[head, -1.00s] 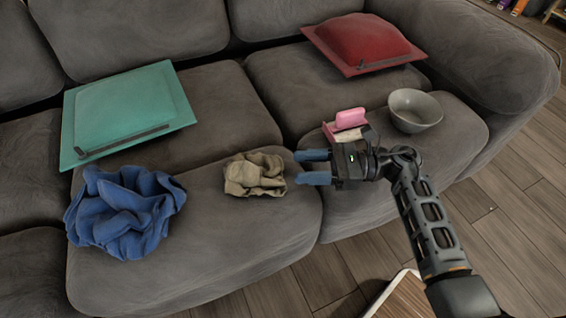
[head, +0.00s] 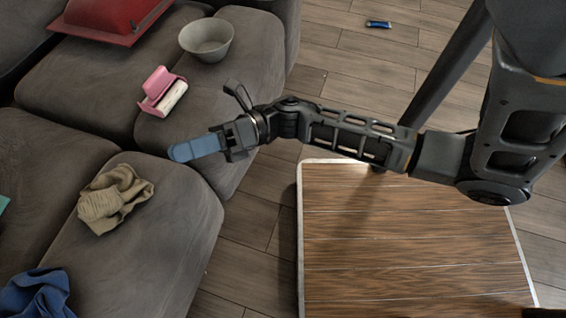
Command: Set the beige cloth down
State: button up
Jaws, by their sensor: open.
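The beige cloth (head: 116,198) lies crumpled on the grey sofa seat (head: 165,262) at the left of the head view. My gripper (head: 180,152) is above the sofa's front edge, up and to the right of the cloth and apart from it. Its blue fingers point left. From this side the fingers overlap, and nothing shows held between them.
A blue cloth (head: 38,296) lies at lower left. A wooden table (head: 410,240) stands in front. A small blue object (head: 378,24) lies on the floor.

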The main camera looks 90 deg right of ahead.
jog(key=s+a+r+m+g+h, duration=0.1)
jog(key=s+m+h, duration=0.4)
jog(key=m, duration=1.1)
jog(key=s+a+r+m+g+h, duration=0.2)
jog(key=s+m+h, duration=0.4)
jog(key=s+m, duration=0.5)
jog(key=a+r+m, duration=0.1)
jog(key=a+m, duration=0.1)
jog(key=m, duration=0.3)
jog(key=shift+a+r, duration=0.25)
jog(key=shift+a, duration=0.15)
